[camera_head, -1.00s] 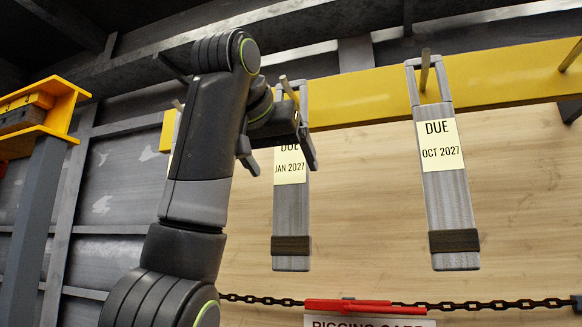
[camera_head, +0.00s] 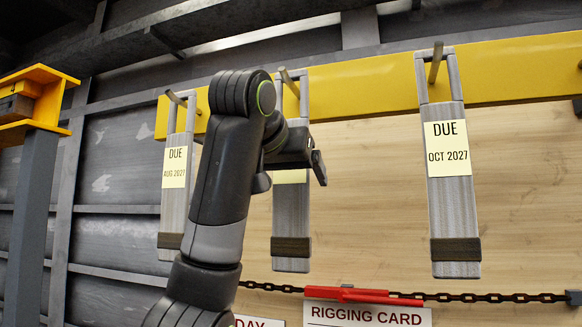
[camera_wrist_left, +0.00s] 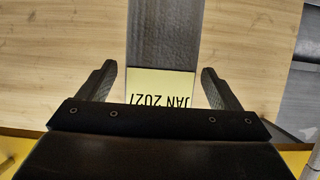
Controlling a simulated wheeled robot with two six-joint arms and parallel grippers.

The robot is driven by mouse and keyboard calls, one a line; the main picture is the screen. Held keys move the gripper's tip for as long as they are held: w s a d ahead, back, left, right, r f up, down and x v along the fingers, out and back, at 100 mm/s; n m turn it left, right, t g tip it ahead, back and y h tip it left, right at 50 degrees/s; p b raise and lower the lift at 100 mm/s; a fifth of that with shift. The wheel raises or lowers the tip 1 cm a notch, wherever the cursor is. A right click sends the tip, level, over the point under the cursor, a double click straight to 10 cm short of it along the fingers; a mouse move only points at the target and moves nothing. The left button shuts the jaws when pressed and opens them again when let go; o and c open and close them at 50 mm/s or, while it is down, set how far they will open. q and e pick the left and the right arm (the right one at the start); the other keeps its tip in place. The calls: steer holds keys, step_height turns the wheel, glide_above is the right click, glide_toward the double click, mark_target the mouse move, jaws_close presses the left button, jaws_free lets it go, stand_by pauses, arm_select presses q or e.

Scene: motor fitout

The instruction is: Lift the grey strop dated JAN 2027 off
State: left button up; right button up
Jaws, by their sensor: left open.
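The grey strop marked JAN 2027 (camera_head: 291,215) hangs in the middle of the head view from a peg (camera_head: 289,82) on the yellow beam. Its cream tag is mostly hidden behind my left gripper (camera_head: 290,175). In the left wrist view the tag (camera_wrist_left: 162,85) reads JAN 2027 upside down. My left gripper (camera_wrist_left: 159,75) is open, one finger to each side of the strop's width in that view, with clear gaps. I cannot tell whether the fingertips reach the strop's depth. My right gripper is not in view.
A strop marked AUG 2027 (camera_head: 174,205) hangs to the left, partly beside my arm. One marked OCT 2027 (camera_head: 453,215) hangs to the right. Behind are the yellow beam (camera_head: 370,88) and a wooden panel (camera_head: 365,200). A black chain (camera_head: 480,298) and red bar (camera_head: 360,296) run below.

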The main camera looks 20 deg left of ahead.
arm_select(q)
steer(key=shift+c, duration=0.4)
steer(key=c, duration=1.3)
steer(key=shift+r, duration=0.2)
